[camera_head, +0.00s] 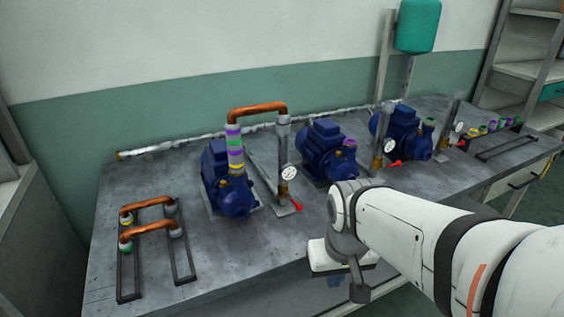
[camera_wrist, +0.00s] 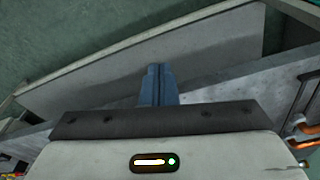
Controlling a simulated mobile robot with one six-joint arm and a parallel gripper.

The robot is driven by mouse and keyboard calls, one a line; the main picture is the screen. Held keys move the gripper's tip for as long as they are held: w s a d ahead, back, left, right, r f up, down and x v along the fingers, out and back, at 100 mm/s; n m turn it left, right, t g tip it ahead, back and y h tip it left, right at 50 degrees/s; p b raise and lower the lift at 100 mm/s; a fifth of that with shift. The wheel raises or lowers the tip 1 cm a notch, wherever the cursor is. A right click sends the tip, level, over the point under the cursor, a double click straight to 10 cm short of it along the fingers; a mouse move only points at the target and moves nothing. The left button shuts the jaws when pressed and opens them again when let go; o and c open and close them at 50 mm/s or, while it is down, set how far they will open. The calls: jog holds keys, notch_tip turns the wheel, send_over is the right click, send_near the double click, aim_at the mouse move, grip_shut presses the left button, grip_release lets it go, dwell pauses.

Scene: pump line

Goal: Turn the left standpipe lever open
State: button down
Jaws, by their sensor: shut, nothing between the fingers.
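The left standpipe (camera_head: 283,135) rises from the bench beside the leftmost blue pump (camera_head: 225,185), and a copper bend joins its top to the pump's coloured ring stack. A round gauge (camera_head: 288,172) sits low on it. Its red lever (camera_head: 296,206) is near the foot, by a brass valve (camera_head: 283,188), pointing down and right. My gripper (camera_wrist: 158,75) shows two blue fingers pressed together, with nothing between them. In the head view my gripper is mostly hidden behind my wrist, at the bench's front edge, right of and nearer than the lever, apart from it.
Two more blue pumps (camera_head: 324,150) (camera_head: 404,133) stand to the right, with a middle standpipe (camera_head: 379,140) and its red lever (camera_head: 395,163). A rack with copper bends (camera_head: 155,231) lies at left. The bench (camera_head: 235,268) is bare at front centre.

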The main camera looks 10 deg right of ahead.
aim_at(295, 204)
jog(key=shift+d, duration=0.15)
jog(key=w+f+m+y+p, duration=0.15)
jog(key=w+m+y, duration=0.55)
jog(key=m, duration=1.2)
jog(key=w+d+m+t, duration=0.2)
jog(key=w+d+m, duration=0.1)
jog(key=m, duration=0.3)
jog(key=w+d+m+t+y+p, duration=0.1)
jog(key=w+d+m+t, duration=0.2)
jog(key=m, duration=0.3)
jog(key=w+d+m+t, duration=0.3)
jog(key=w+m, duration=0.1)
jog(key=m, duration=0.2)
jog(key=shift+w+r, duration=0.15)
jog(key=shift+w, duration=0.1)
jog(key=b+x, duration=0.2)
jog(key=x, duration=1.1)
jog(key=shift+a+r, duration=0.15)
jog(key=shift+a, duration=0.05)
